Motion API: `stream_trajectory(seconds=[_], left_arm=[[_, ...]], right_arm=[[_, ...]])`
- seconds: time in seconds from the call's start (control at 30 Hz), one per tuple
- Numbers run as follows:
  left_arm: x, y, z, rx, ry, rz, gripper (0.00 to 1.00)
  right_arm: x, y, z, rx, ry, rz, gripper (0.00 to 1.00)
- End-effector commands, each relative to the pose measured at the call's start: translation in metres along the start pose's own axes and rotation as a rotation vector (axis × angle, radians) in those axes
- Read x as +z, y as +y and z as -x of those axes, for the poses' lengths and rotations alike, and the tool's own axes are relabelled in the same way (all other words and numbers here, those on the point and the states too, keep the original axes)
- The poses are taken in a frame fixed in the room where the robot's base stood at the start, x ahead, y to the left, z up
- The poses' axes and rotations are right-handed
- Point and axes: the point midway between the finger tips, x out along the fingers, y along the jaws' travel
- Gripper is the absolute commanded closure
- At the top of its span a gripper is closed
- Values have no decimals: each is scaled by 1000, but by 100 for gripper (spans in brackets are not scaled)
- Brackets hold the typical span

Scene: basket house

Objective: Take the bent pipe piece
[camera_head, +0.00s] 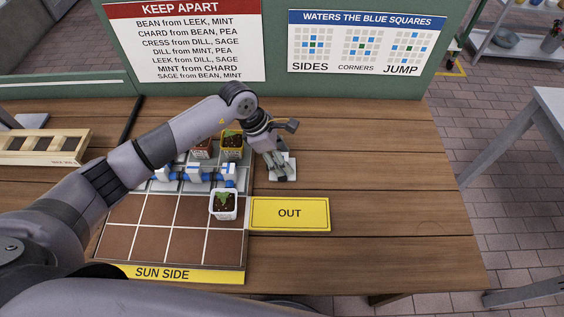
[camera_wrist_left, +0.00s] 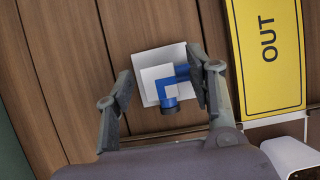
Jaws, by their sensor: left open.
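The bent pipe piece (camera_wrist_left: 166,89) is a blue elbow on a white square tile (camera_wrist_left: 147,56). It lies on the wooden table, close to the yellow OUT plate. My left gripper (camera_wrist_left: 160,82) is open above it, with one finger on each side in the left wrist view. The right-hand finger overlaps one end of the pipe, and I cannot tell if it touches. In the head view my left gripper (camera_head: 282,170) covers most of the white tile (camera_head: 291,161), and the blue pipe is hidden there. My right gripper is not in view.
A brown grid tray (camera_head: 123,242) with potted seedlings and a row of blue-and-white pipe pieces (camera_head: 194,174) lies left of my gripper. The yellow OUT plate (camera_head: 289,214) lies in front. A wooden rack (camera_head: 40,146) stands far left. The table's right side is clear.

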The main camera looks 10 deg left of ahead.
Motion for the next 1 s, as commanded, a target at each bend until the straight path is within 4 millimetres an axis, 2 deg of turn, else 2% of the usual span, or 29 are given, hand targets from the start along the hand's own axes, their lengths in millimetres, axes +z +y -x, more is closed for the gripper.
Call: stream_trajectory(seconds=[0.27, 1.0], left_arm=[[0, 0, -3, 1, 0, 0, 51], [-1, 0, -3, -1, 2, 1, 100]], right_arm=[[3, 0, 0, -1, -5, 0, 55], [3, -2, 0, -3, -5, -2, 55]])
